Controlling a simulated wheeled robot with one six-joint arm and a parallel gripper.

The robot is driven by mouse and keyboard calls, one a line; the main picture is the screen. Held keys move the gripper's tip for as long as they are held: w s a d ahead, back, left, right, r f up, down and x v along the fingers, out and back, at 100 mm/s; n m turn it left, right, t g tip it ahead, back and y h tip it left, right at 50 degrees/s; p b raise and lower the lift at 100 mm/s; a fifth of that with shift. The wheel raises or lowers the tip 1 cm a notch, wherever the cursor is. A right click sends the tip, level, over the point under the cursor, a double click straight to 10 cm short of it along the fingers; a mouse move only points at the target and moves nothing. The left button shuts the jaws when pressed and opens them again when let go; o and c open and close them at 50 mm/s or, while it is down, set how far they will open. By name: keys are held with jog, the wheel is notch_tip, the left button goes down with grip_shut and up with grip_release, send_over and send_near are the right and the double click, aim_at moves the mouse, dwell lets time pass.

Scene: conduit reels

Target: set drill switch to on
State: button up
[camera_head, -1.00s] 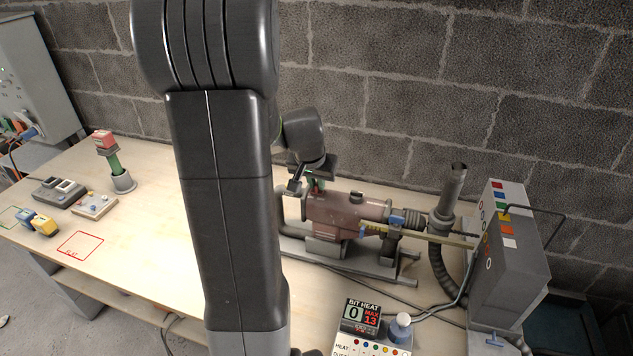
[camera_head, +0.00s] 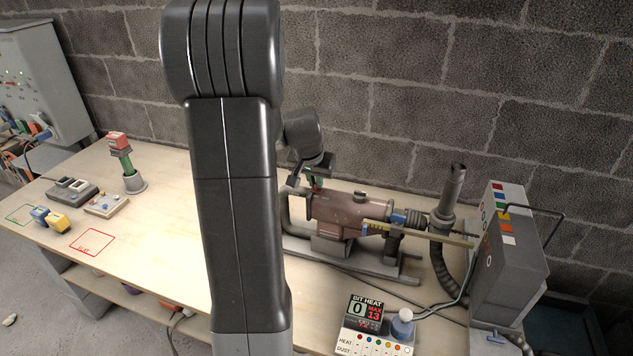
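The drill (camera_head: 345,214) is a dull reddish-brown machine lying on a grey stand on the workbench, its bit end to the right. My gripper (camera_head: 313,180) is at the upper left end of the drill, pointing down, partly hidden by my arm. A small green and red part shows at its fingers, just above the drill body. I cannot tell whether this is the drill switch, or whether the fingers are shut on it. The switch position cannot be read.
A grey box (camera_head: 510,255) with coloured labels stands right. Left on the bench (camera_head: 150,225) are a red-topped green tool (camera_head: 121,150) and small boxes.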

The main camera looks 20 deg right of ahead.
jog(key=o, duration=0.3)
jog(key=shift+o, duration=0.2)
jog(key=shift+r, duration=0.1)
jog(key=b+v, duration=0.1)
jog(key=v, duration=1.2)
jog(key=shift+r, duration=0.3)
jog(key=shift+a, duration=0.1)
jog(key=p+x, duration=0.1)
jog(key=x, duration=1.3)
jog(key=shift+s, duration=0.1)
